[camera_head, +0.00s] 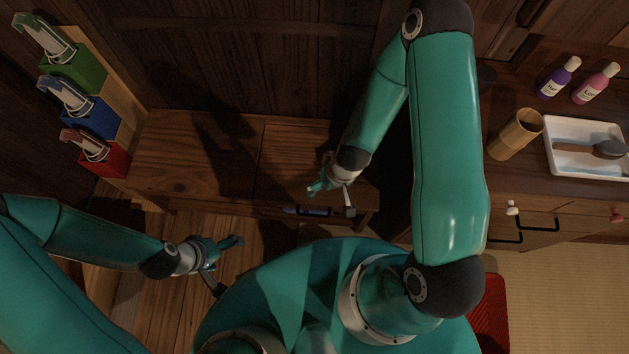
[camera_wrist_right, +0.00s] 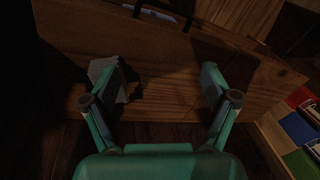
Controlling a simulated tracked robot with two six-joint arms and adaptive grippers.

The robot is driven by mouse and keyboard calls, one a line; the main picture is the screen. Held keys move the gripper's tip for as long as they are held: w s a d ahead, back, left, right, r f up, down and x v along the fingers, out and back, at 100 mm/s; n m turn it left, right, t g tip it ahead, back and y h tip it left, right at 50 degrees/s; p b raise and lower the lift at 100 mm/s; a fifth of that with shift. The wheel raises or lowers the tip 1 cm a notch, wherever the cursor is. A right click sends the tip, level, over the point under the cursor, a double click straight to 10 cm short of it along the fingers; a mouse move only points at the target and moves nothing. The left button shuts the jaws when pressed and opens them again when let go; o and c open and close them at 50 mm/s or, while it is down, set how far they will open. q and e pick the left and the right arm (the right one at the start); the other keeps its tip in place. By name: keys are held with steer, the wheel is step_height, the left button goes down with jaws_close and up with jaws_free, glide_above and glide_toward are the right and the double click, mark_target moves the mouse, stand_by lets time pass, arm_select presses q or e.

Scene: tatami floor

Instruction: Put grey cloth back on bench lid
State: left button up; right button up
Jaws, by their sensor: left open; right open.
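A small grey patch that looks like the grey cloth (camera_wrist_right: 103,70) shows in the right wrist view, on the wooden bench lid (camera_head: 215,140) beside and partly behind the left-hand finger. I cannot tell whether they touch. I cannot make the cloth out in the head view, where my right arm covers part of the lid. My right gripper (camera_head: 334,197) is open over the front right part of the lid; its spread fingers also show in the right wrist view (camera_wrist_right: 162,85). My left gripper (camera_head: 223,263) is open and empty in front of the bench, at the left.
A dark handle with a blue part (camera_head: 307,211) sits at the bench front. Green (camera_head: 75,70), blue (camera_head: 92,118) and red boxes (camera_head: 105,160) stand at the left. At the right, a cabinet top holds a wooden cup (camera_head: 515,135), a white tray (camera_head: 560,168) and two bottles.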

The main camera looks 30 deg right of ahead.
steer(key=s+a+r+y, duration=0.1)
steer(key=s+a+y, duration=0.1)
steer(key=s+a, duration=0.2)
steer(key=shift+s+a+r+g, duration=0.25)
steer(key=shift+a+g, duration=0.15)
steer(key=shift+a, duration=0.7)
step_height(320, 180, up, 10)
steer(key=p, duration=1)
